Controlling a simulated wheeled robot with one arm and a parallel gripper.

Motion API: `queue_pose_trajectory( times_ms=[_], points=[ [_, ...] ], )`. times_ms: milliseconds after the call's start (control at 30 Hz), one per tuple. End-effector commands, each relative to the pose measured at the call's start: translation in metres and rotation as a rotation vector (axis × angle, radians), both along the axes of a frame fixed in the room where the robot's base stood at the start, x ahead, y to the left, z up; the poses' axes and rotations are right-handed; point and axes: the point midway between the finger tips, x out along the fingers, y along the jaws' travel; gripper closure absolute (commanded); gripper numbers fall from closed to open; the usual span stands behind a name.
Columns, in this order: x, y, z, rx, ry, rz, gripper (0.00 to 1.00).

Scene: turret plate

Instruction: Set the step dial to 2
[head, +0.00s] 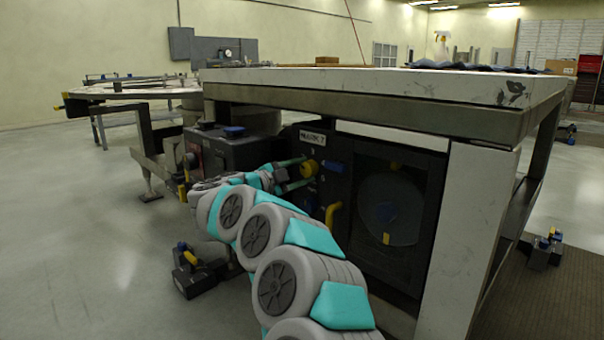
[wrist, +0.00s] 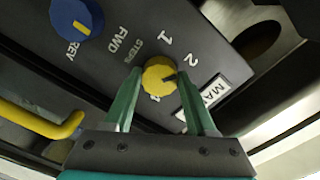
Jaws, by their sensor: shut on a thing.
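The yellow step dial (wrist: 157,76) is on a dark panel, with "STEPS", 1, 2 and what looks like a 4 printed around it. Its dark pointer mark faces right in the wrist view, near the 2 but seemingly a little below it; the exact alignment is unclear. My gripper (wrist: 158,78) has one green finger on each side of the dial and is shut on it. The right finger hides part of the scale. In the head view the dial (head: 308,168) shows at the ends of my gripper's fingers (head: 302,173).
A blue FWD/REV knob (wrist: 76,18) sits beside the dial. A white-topped table (head: 400,90) overhangs the panel. A dark block with blue and yellow parts (head: 200,270) lies on the floor.

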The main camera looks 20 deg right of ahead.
Motion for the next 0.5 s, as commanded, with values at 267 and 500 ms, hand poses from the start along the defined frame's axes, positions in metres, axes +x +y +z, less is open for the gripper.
queue_pose_trajectory(
  times_ms=[267,500],
  points=[
    [-0.0007,-0.0006,0.0009,0.001,-0.003,-0.002,0.99],
    [-0.0005,-0.0004,0.0005,0.001,-0.002,-0.001,0.26]
  ],
)
